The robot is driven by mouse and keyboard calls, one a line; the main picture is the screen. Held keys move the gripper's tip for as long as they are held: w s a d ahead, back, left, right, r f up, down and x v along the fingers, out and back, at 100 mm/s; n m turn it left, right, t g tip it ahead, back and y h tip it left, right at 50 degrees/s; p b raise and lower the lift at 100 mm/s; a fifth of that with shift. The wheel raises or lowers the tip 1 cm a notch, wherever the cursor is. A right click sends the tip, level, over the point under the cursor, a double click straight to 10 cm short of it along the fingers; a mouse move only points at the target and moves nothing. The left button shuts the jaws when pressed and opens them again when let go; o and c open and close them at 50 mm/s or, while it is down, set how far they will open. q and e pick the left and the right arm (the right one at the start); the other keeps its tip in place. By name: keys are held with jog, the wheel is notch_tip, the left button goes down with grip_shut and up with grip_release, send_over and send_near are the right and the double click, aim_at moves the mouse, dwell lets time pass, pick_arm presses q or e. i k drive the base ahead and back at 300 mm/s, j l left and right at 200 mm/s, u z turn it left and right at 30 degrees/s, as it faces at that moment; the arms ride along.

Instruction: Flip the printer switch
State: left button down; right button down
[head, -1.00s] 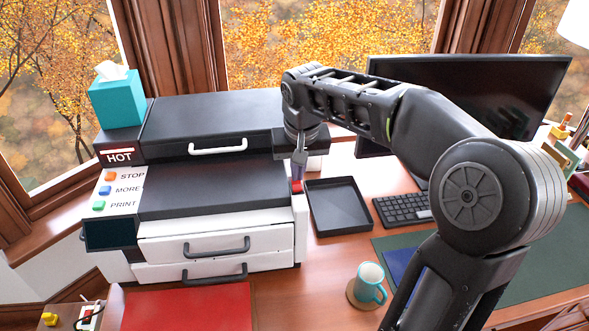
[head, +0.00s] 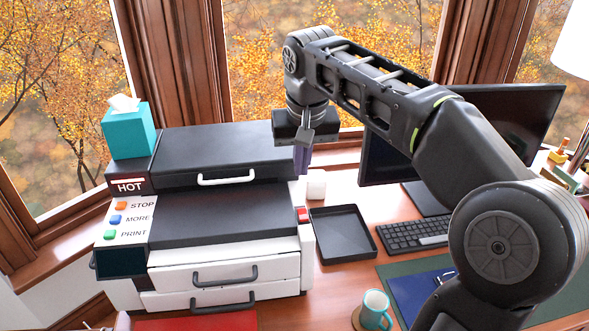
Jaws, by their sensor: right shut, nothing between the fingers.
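The printer (head: 222,216) stands on the left of the desk, with black lids and white drawers. Its red switch (head: 303,214) is at the right front edge, on a white side post, and is in plain sight. I cannot tell which way the switch is set. My right gripper (head: 302,172) is shut and empty. It points down above and behind the switch, apart from it, beside the printer's right edge. My left gripper is not in view.
A black tray (head: 342,234) lies right of the printer, with a keyboard (head: 413,235) and monitor (head: 500,140) beyond. A teal mug (head: 375,310) stands in front. A teal tissue box (head: 129,131) sits on the printer's left. A small white object (head: 316,187) is behind the tray.

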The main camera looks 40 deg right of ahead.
aim_at(303, 216)
jog(key=k+j, duration=0.8)
jog(key=j, duration=0.15)
